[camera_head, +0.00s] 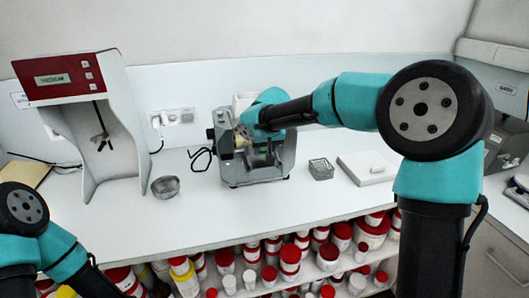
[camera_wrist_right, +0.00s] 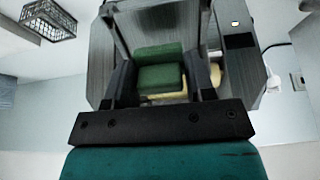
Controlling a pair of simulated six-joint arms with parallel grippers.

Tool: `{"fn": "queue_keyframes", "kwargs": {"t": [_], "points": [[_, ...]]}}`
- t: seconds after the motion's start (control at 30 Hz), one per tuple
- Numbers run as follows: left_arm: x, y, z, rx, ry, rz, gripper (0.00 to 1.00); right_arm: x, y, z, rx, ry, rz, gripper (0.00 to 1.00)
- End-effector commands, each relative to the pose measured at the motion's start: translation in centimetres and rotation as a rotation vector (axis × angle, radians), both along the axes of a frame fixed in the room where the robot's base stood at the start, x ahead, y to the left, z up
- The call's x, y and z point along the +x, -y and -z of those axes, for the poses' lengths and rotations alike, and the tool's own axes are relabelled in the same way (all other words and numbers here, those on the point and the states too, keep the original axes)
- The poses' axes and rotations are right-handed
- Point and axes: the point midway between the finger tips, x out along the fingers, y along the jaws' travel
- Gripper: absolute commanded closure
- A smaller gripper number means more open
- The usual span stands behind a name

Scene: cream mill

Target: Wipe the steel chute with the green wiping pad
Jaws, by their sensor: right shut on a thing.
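A grey bench mill (camera_head: 262,181) stands in the middle of the white counter. My right gripper (camera_wrist_right: 160,88) is over the mill and shut on the green wiping pad (camera_wrist_right: 161,55). Brushed grey metal surfaces (camera_wrist_right: 130,28) of the mill lie close beyond the pad in the right wrist view. I cannot clearly tell the steel chute from the rest of the mill, nor whether the pad touches it. A cream-coloured edge (camera_wrist_right: 165,96) shows just below the pad. In the head view my right wrist hides the pad and part of the mill. My left gripper is out of view.
A red-topped grey stand (camera_head: 72,80) and a metal bowl (camera_head: 165,187) are left of the mill. A wire basket (camera_head: 321,169) and a flat white device (camera_head: 366,168) are to its right. Shelves below hold many red-lidded jars (camera_head: 290,258). The front counter is clear.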

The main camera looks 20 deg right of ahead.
Motion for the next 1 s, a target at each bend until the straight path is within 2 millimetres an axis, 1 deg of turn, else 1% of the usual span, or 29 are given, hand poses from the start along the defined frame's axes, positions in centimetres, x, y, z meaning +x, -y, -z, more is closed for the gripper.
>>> {"fn": "queue_keyframes", "kwargs": {"t": [0.3, 0.47, 1.0], "points": [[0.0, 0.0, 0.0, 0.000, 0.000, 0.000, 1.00, -0.4, -0.1, -2.6, 0.001, 0.003, 0.000, 0.69], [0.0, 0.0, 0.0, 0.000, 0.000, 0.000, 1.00, -0.6, 0.0, -3.6, 0.002, 0.001, -0.001, 0.69], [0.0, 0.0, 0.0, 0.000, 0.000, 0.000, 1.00, -0.6, 0.0, -3.8, 0.000, 0.000, -0.001, 0.69]]}}
